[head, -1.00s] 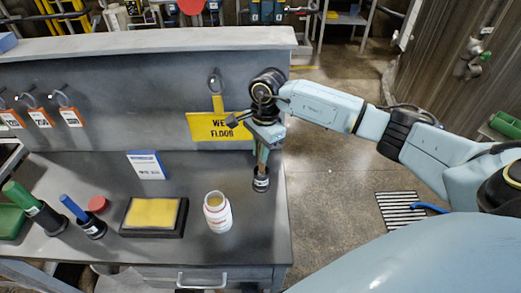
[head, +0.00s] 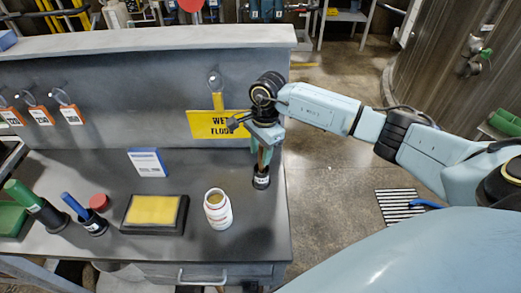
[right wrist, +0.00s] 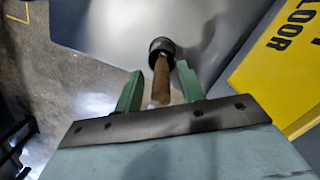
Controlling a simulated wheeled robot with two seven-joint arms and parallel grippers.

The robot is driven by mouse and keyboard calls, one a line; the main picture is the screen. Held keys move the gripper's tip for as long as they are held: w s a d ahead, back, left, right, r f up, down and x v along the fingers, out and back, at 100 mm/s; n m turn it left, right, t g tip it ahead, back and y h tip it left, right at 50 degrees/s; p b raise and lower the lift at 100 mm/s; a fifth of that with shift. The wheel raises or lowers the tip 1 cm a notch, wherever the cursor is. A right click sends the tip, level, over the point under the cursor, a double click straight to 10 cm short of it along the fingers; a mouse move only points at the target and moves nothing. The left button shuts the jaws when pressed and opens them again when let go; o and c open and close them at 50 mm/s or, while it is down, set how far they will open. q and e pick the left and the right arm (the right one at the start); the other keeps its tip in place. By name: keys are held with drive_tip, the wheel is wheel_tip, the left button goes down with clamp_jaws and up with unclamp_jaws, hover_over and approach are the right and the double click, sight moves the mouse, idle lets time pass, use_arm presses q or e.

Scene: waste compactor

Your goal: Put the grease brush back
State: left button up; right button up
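The grease brush (head: 264,156) stands upright, its wooden handle rising from a small black holder (head: 261,178) near the bench's right edge. My right gripper (head: 265,147) is just above the holder with its fingers around the handle. In the right wrist view the green fingers (right wrist: 160,88) stand on either side of the wooden handle (right wrist: 160,80), with a visible gap on each side, so the gripper is open. The handle's far end runs into the black holder (right wrist: 162,47). The brush's bristles are hidden. My left gripper is out of view.
A white open jar (head: 218,210) stands left of the holder, beside a yellow pad in a black tray (head: 180,228). Blue (head: 76,207) and green (head: 22,193) handles stand farther left. A yellow sign (head: 208,125) hangs behind the gripper. Open floor lies to the right.

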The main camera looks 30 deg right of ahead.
drive_tip(key=r, duration=0.4)
drive_tip(key=d+r+b, duration=0.1)
drive_tip(key=r, duration=0.7)
drive_tip(key=shift+d+r+b, duration=0.1)
drive_tip(key=shift+d+b, duration=0.1)
drive_tip(key=shift+b, duration=0.2)
